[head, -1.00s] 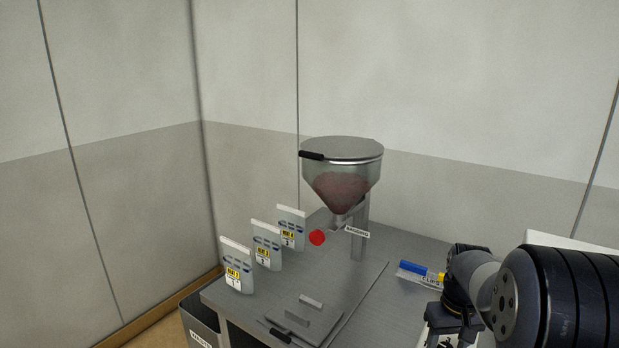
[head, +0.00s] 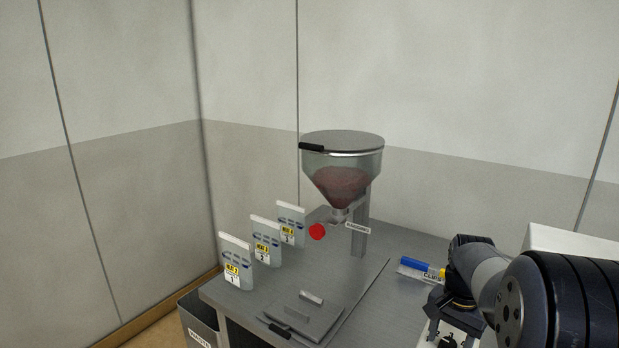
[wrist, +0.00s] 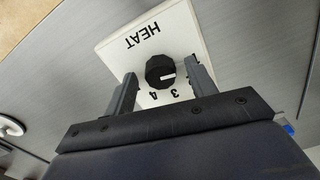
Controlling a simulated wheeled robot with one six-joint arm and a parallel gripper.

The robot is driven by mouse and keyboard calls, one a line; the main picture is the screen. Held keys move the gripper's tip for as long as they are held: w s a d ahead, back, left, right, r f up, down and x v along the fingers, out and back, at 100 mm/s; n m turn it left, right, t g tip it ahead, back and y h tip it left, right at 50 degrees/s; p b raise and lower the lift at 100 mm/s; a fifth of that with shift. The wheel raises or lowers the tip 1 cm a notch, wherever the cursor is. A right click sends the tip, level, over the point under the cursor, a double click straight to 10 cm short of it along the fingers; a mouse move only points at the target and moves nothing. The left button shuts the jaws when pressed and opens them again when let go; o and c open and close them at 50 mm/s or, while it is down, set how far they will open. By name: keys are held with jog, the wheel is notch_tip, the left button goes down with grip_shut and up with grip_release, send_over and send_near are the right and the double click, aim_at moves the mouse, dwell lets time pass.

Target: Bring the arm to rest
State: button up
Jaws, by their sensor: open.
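My gripper (wrist: 160,69) is open and empty in the wrist view, with one finger on each side of a black knob (wrist: 159,70) in the picture. A gap shows between each finger and the knob; I cannot tell how far above it the tips are. The knob sits on a white panel (wrist: 117,45) marked HEAT, with numbers 3 and 4 legible. In the head view my arm enters at lower right and its wrist is above the white panel (head: 432,336), which the bottom edge cuts off. The fingertips are not clear there.
A hopper (head: 341,165) with reddish contents stands at the back of the grey table (head: 385,290). A clip bag (head: 418,270) lies near my arm.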

jog(key=shift+f+m, duration=0.1)
jog(key=shift+m, duration=0.3)
jog(key=shift+r, duration=2.75)
